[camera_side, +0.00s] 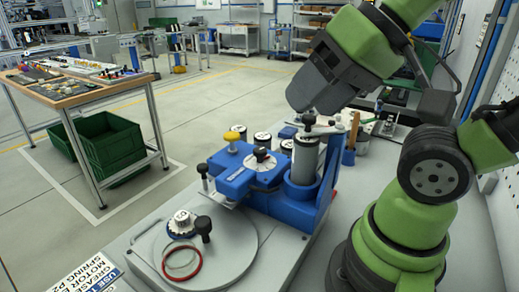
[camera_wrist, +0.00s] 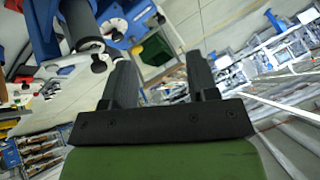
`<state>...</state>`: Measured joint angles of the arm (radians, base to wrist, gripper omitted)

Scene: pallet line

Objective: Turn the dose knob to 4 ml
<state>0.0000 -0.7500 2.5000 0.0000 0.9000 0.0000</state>
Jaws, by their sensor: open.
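A blue dosing device (camera_side: 235,180) stands on the grey bench, with a white marked dial and a small black knob on top (camera_side: 262,155). I take this to be the dose knob; its marks are too small to read. A grey cylinder (camera_side: 305,160) with a black cap stands in the device's right end. My gripper (camera_wrist: 161,62) is open and empty, its two dark fingers apart. In the side view its dark body hangs above and right of the device, touching nothing. The device also shows at the top left of the wrist view (camera_wrist: 108,12), tilted.
A round grey plate (camera_side: 235,262) holds a white-topped part, a red ring (camera_side: 184,279) and a black knob. A yellow knob (camera_side: 231,137) and several capped jars stand around the device. A wooden table (camera_side: 75,90) with green bins is at the far left. Floor between is clear.

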